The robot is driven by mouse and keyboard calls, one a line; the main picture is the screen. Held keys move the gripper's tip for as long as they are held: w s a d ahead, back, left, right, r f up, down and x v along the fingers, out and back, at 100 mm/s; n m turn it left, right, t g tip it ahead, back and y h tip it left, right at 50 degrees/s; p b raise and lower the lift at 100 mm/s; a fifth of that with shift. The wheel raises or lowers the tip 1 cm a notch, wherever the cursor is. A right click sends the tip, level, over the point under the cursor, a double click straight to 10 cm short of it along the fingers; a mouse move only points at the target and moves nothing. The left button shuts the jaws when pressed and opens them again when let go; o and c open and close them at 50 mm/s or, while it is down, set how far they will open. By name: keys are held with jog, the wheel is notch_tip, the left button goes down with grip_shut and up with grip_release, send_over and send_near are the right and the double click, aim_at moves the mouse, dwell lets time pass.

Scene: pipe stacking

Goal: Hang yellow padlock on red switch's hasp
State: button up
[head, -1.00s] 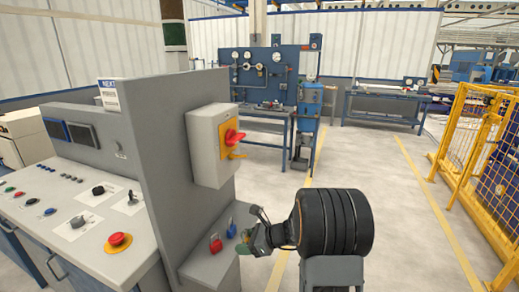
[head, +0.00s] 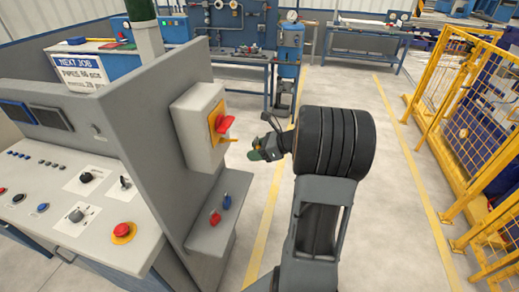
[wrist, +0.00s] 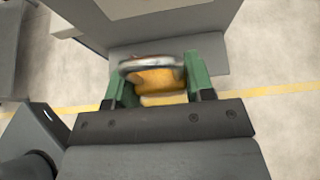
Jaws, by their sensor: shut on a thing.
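The red switch (head: 226,123) sits on a yellow plate on a light grey box fixed to the grey panel's side. Its yellow hasp (head: 228,140) sticks out below the red handle. My gripper (head: 258,152) is to the right of the switch box, apart from it, slightly lower than the handle. In the wrist view my gripper (wrist: 158,85) has its green fingers closed on the yellow padlock (wrist: 158,80). The padlock's metal shackle (wrist: 150,63) shows on the side away from the wrist. In the head view the padlock is too hidden to make out.
A red padlock (head: 215,218) and a blue padlock (head: 227,201) stand on the grey ledge (head: 210,240) below the box. The control desk (head: 70,215) is at left. A yellow fence (head: 490,150) is at right. The floor between is clear.

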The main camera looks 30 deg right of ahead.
jog(key=shift+w+a+f+b, duration=0.2)
jog(key=shift+w+a+b, duration=0.15)
jog(key=shift+w+a, duration=1.1)
jog(key=shift+w+a+f+b, duration=0.15)
jog(key=shift+w+a+b, duration=0.15)
jog(key=shift+w+a, duration=1.1)
jog(key=shift+w+a+f, duration=0.15)
jog(key=shift+w, duration=0.1)
jog(key=shift+a, duration=0.1)
